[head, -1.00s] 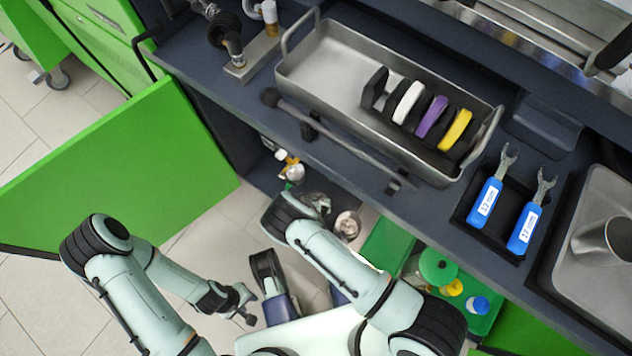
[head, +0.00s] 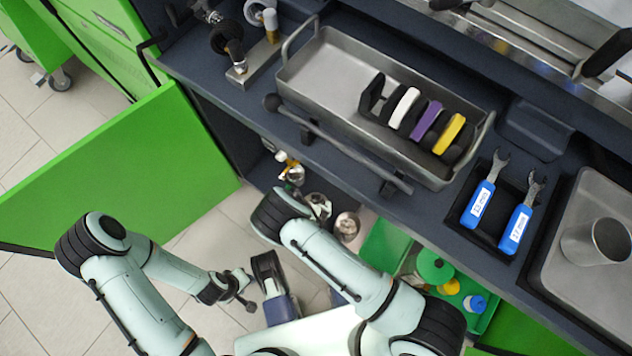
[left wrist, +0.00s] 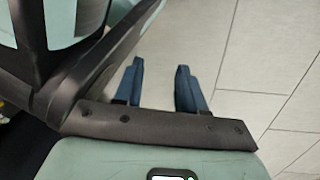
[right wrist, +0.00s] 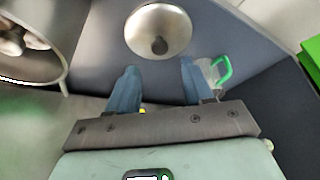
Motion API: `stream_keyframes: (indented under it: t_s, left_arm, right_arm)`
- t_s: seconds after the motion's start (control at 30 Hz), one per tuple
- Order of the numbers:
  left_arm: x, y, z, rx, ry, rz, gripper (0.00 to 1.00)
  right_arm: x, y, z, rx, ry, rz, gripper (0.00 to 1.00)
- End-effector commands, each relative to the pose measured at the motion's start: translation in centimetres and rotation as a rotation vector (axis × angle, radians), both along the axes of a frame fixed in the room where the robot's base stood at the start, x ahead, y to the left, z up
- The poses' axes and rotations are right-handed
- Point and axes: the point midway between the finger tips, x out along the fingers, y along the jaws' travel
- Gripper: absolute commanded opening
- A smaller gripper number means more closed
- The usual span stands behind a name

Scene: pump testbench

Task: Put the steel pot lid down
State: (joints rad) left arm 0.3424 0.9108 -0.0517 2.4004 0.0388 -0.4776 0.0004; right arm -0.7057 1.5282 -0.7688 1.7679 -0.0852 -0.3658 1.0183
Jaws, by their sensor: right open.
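The steel pot lid (right wrist: 158,30), round and shiny with a dark knob, is just beyond the fingertips in the right wrist view. It appears to rest on the grey cabinet floor. In the head view a round steel piece (head: 346,227), which looks like the lid, shows in the open cabinet. My left gripper (left wrist: 160,70) is open and empty above the floor tiles.
A steel pot (right wrist: 62,60) stands left of the lid, and a clear green-handled jug (right wrist: 222,70) is to the right. The worktop holds a metal tray (head: 325,65) and blue-handled wrenches (head: 478,204). A green door (head: 120,170) stands open.

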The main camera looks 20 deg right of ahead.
Motion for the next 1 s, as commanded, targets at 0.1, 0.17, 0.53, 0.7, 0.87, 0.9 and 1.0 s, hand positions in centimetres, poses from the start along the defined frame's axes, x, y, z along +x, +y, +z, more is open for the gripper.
stream_keyframes:
  t_s: [0.1,0.17,0.53,0.7,0.87,0.9,1.0]
  left_arm:
    - [2.0,-0.2,1.7,0.004,-0.066,-0.006,0.40]
    - [2.7,-0.4,2.2,0.005,-0.090,-0.007,0.40]
    - [4.3,-0.6,3.3,0.008,-0.145,-0.010,0.40]
    - [4.3,-0.6,3.3,0.009,-0.145,-0.009,0.40]
    - [4.3,-0.6,3.3,0.008,-0.144,-0.009,0.40]
    - [4.3,-0.6,3.3,0.009,-0.143,-0.009,0.40]
    - [4.3,-0.6,3.3,0.009,-0.143,-0.009,0.40]
  right_arm:
    - [-0.9,0.4,2.7,0.002,-0.002,0.000,0.51]
    - [-1.3,0.4,3.6,0.002,-0.002,-0.001,0.51]
    - [-2.2,0.6,5.3,0.000,0.000,0.000,0.51]
    - [-2.1,0.6,5.2,0.001,0.000,0.000,0.51]
    - [-2.1,0.6,5.3,0.001,0.000,0.000,0.51]
    - [-2.1,0.6,5.3,0.001,0.000,0.000,0.51]
    - [-2.1,0.6,5.2,0.001,0.000,0.000,0.51]
